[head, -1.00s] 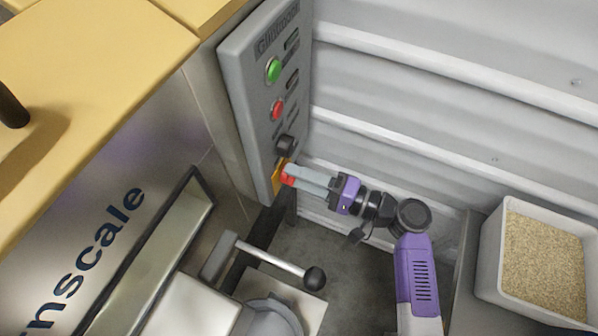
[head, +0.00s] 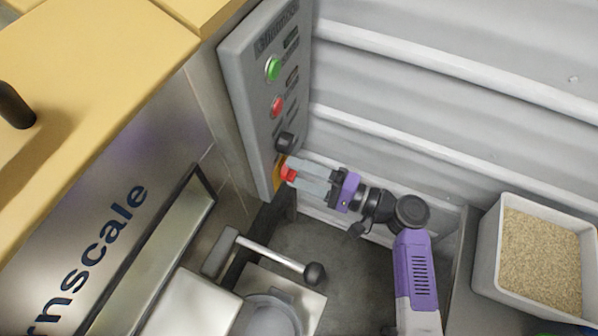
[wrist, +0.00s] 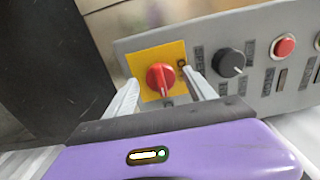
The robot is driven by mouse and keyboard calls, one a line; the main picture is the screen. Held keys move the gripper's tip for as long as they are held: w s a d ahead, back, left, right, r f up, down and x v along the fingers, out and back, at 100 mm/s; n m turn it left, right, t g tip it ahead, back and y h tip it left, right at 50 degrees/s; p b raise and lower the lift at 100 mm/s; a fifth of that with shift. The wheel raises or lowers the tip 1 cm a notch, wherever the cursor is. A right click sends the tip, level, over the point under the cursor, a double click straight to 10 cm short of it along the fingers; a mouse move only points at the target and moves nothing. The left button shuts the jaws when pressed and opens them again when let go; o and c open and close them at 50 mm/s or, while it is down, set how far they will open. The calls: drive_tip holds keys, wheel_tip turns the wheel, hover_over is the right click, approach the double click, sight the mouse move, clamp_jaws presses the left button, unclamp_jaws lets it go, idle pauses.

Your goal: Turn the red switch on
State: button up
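The red switch (wrist: 160,78) is a rotary knob on a yellow square plate (wrist: 148,57) at the lower end of the grey control panel. In the head view the red switch (head: 288,174) shows at the fingertips. My gripper (head: 290,176) reaches it from the right. My gripper (wrist: 160,92) is open in the wrist view, with one finger on each side of the knob and visible space between. The knob's grip ridge points roughly up and down in the wrist view, slightly tilted. I cannot tell if a finger touches it.
The panel (head: 245,100) also carries a black knob (head: 285,142), a red button (head: 277,106) and a green button (head: 273,68). A lever with a black ball (head: 314,273) stands below. A corrugated wall (head: 450,90) is behind my arm. A bin of grain (head: 540,260) stands right.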

drive_tip(key=v, duration=0.7)
drive_tip(key=shift+d, duration=0.4)
drive_tip(key=shift+s, duration=0.1)
